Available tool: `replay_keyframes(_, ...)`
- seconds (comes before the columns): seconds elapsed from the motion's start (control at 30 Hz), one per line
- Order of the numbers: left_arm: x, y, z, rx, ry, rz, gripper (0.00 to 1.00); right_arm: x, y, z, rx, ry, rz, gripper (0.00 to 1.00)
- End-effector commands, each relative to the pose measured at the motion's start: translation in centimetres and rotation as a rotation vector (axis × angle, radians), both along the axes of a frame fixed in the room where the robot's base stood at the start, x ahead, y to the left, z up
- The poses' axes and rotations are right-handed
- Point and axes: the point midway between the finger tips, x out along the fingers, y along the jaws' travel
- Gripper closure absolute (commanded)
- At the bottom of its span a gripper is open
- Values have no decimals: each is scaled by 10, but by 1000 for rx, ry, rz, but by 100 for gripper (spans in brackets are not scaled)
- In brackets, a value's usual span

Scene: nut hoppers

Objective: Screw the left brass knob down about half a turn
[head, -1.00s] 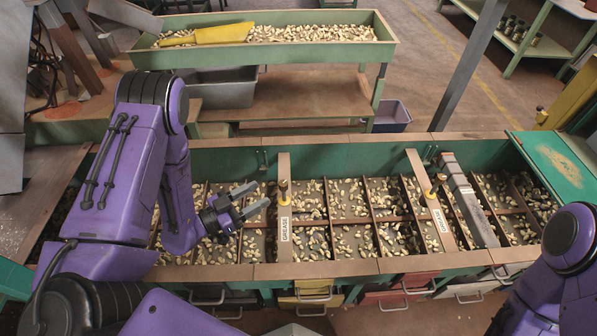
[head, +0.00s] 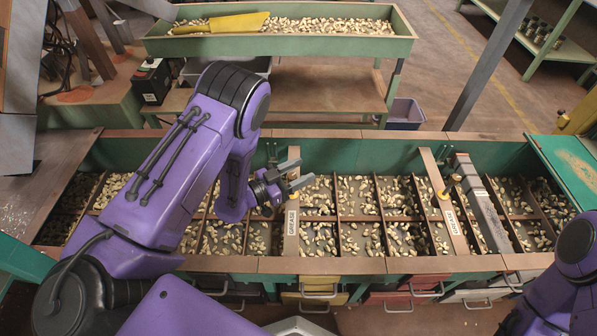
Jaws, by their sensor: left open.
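The left brass knob (head: 293,188) stands on the left crossbar (head: 291,222), a tan strip labelled "GREASE" that spans the hopper. It is largely hidden by my left gripper (head: 303,175). The gripper is open, with its two grey fingers pointing right at the knob's place. I cannot tell whether the fingers touch it. A second brass knob (head: 452,182) stands in the open on the right crossbar (head: 448,215). My right gripper is out of view; only part of that arm shows at the lower right.
The green hopper (head: 365,265) is split by thin dividers into compartments of nuts. A grey bar (head: 484,210) lies across it beside the right crossbar. Behind stands a green trough (head: 290,47) of nuts with a yellow scoop (head: 225,24). Drawer handles line the front.

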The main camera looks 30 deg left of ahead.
Motion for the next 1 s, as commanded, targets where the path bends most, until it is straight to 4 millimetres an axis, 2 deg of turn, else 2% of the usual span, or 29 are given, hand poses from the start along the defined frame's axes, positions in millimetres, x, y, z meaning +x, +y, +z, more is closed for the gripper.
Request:
replay_keyframes(0.1,0,0,0,0,0,0,46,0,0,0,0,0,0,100)
replay_keyframes(0.27,0,0,0,0,0,0,97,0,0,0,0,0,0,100)
replay_keyframes(0.67,-1,0,0,0,-1,-59,97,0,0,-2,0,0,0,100)
replay_keyframes(1.0,-4,-3,-1,1,-2,-307,97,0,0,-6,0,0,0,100)
